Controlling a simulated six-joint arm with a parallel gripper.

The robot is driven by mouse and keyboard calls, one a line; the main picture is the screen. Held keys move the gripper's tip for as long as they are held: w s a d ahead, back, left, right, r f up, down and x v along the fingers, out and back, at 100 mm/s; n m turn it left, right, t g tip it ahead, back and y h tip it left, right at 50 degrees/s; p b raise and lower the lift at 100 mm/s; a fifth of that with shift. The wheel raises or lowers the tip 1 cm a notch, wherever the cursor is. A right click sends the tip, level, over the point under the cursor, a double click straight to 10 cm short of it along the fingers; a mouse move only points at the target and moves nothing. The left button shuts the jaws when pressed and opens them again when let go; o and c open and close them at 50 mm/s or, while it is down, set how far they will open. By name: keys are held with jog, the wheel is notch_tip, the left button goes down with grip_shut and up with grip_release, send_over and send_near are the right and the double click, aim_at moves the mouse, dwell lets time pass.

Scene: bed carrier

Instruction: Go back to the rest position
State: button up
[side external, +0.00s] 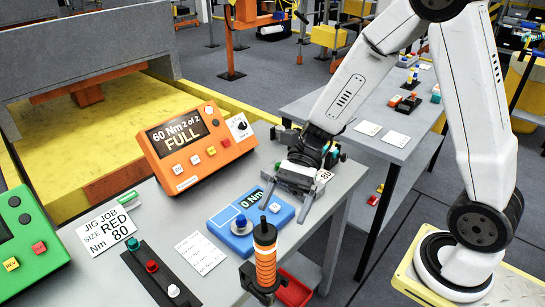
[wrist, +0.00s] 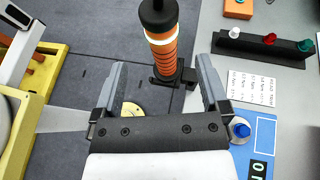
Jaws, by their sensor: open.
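My gripper (side external: 291,193) hangs over the front right part of the grey bench, close to the blue tester. In the wrist view its two grey fingers stand wide apart with nothing between them (wrist: 160,68). The orange-banded black-handled tool (side external: 265,258) stands upright in a black holder at the bench's front edge. In the wrist view this tool (wrist: 163,50) shows beyond the fingertips, apart from them. The blue tester (side external: 250,222) with a blue knob and a display ending in "0 Nm" lies beside my gripper. No rest position is marked in view.
The orange console (side external: 196,147) reads "60 Nm 2 of 2 FULL". A job card (side external: 107,230) reads "RED 80". A black strip (side external: 150,268) holds green, red and white knobs. A green console (side external: 28,240) stands at left. A red bin (side external: 293,290) sits below the bench edge. A second bench (side external: 385,140) stands behind.

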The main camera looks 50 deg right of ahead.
jog(key=s+d+f+n+h, duration=0.4)
jog(key=d+f+n+h, duration=0.1)
jog(key=n+h, duration=0.15)
jog(key=w+d+n+t+h, duration=0.3)
jog(key=d+n+t+h, duration=0.3)
jog(key=d+n, duration=0.1)
jog(key=shift+r+n, duration=0.15)
jog(key=shift+n, duration=0.5)
jog(key=shift+w+h, duration=0.1)
jog(key=shift+h, duration=0.15)
dwell(1.0)
